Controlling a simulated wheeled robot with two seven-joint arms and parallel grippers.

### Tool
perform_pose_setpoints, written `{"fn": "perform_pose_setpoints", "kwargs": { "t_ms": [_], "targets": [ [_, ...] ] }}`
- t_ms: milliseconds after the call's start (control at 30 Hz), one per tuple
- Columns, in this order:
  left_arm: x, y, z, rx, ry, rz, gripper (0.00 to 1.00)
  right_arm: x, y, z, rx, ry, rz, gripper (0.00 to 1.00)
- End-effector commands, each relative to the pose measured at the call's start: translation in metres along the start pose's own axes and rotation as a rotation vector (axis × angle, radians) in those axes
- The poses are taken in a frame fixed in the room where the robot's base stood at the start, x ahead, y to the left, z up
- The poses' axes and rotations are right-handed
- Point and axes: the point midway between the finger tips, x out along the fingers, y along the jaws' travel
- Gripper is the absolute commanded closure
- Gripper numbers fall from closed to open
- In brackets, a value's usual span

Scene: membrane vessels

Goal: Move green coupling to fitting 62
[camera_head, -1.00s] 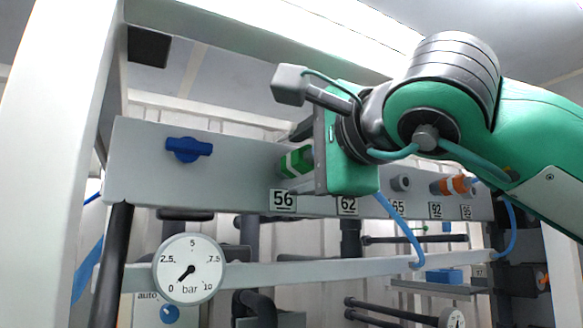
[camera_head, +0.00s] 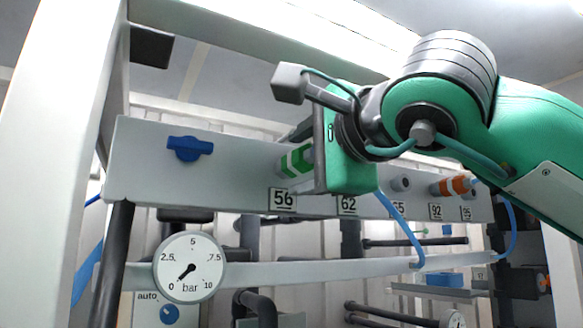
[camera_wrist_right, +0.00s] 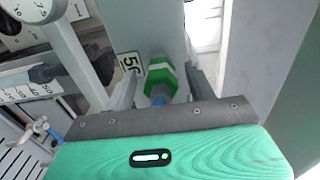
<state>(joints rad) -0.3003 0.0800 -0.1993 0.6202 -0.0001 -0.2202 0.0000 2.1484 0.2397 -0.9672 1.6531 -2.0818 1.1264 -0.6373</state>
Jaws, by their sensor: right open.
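The green coupling (camera_head: 296,162), with a white stripe, sits on the grey panel above label 56 (camera_head: 283,199). In the right wrist view the coupling (camera_wrist_right: 160,76) stands between the two fingers of my right gripper (camera_wrist_right: 160,88), which are open with gaps on both sides. A blue end shows on its near side. In the head view my right gripper (camera_head: 303,162) reaches in from the right beside the coupling. Label 62 (camera_head: 347,205) shows, but the fitting above it is hidden behind my gripper. My left gripper is not in view.
A bare grey fitting (camera_head: 401,184) and an orange coupling (camera_head: 453,186) are farther right on the panel. A blue valve handle (camera_head: 189,149) is at left. A blue hose (camera_head: 402,229) hangs below my gripper. A pressure gauge (camera_head: 189,268) is below the panel.

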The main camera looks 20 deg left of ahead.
Motion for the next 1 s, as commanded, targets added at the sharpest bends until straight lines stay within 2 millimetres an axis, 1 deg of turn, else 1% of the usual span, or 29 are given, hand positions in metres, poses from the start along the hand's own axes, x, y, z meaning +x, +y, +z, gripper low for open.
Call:
{"fn": "perform_pose_setpoints", "kwargs": {
  "t_ms": [100,133,267,300,400,667,1000],
  "targets": [
    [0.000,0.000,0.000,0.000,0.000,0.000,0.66,0.000,-0.001,0.000,0.000,0.000,0.000,0.45],
    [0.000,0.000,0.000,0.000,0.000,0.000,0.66,0.000,-0.001,0.000,0.000,0.000,0.000,0.48],
    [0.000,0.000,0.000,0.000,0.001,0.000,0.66,0.000,-0.001,0.000,0.000,0.000,0.000,0.74],
    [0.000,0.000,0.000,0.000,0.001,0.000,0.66,0.000,-0.001,0.000,0.001,0.000,0.000,0.82],
    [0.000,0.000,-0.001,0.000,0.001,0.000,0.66,0.000,-0.001,0.000,0.001,0.000,0.000,1.00],
    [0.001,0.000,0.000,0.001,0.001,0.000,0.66,-0.002,0.000,0.000,0.001,0.000,-0.001,1.00],
    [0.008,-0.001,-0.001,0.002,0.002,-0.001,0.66,-0.015,0.000,0.000,0.001,0.000,0.000,1.00]
  ]
}}
